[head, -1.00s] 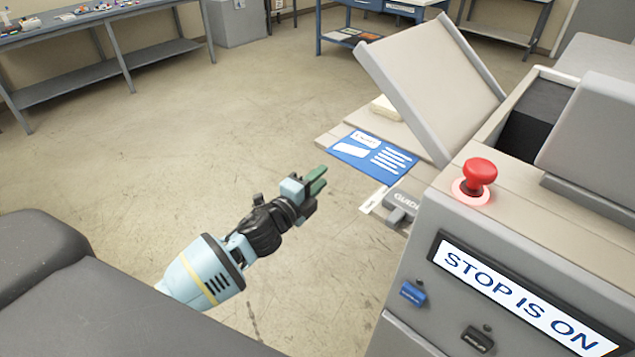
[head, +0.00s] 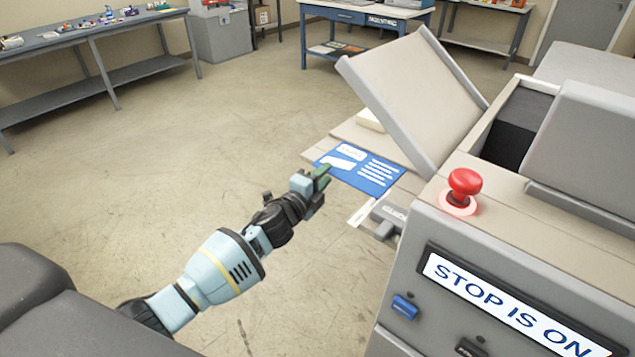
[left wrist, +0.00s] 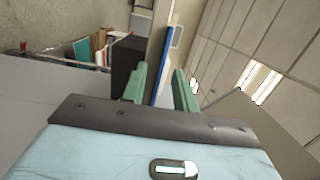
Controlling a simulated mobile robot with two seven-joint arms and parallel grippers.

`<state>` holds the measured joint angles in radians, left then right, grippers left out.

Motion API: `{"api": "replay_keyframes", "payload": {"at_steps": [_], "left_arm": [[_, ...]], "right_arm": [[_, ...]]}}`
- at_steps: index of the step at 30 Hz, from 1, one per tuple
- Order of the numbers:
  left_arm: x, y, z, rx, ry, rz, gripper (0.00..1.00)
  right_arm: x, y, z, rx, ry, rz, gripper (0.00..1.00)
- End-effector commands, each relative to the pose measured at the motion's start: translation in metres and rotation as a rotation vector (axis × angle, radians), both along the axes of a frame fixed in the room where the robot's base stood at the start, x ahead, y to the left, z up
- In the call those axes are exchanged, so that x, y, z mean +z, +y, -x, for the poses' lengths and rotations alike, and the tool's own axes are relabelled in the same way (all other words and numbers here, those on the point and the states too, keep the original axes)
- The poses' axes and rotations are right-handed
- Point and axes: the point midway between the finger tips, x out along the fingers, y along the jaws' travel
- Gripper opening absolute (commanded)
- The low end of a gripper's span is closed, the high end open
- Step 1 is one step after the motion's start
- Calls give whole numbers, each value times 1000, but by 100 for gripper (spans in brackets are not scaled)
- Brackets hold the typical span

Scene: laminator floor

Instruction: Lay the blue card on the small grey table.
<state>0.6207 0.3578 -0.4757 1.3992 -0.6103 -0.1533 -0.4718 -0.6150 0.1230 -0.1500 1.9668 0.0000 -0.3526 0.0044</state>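The blue card (head: 372,174), with white panels and lines, lies flat on the beige feed shelf (head: 365,135) of the laminator, below its raised cover. My left gripper (head: 320,182) is at the card's near left edge, its green fingertips overlapping the card's corner in the head view. In the left wrist view the green fingers (left wrist: 160,88) stand apart, with the card's thin blue edge (left wrist: 164,72) seen between them. I cannot tell whether they touch it. My right gripper is out of view. I cannot pick out a small grey table for certain.
A red stop button (head: 464,186) stands on the laminator above a "STOP IS ON" sign (head: 510,310). The raised cover (head: 415,95) leans over the shelf. A long grey bench (head: 80,40) and a blue table (head: 350,16) stand at the back. The floor between is clear.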

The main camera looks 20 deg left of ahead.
Motion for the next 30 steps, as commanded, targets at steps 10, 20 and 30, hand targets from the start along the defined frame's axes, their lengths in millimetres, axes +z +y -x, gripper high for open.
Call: {"api": "replay_keyframes", "payload": {"at_steps": [10, 20, 30], "left_arm": [[0, 0, -2, 0, 0, -1, 26], [0, 0, -2, 0, 0, -1, 0], [0, 3, -1, -1, 0, -1, 0]], "right_arm": [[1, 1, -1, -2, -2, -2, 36], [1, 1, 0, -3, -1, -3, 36], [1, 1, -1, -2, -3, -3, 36]]}}
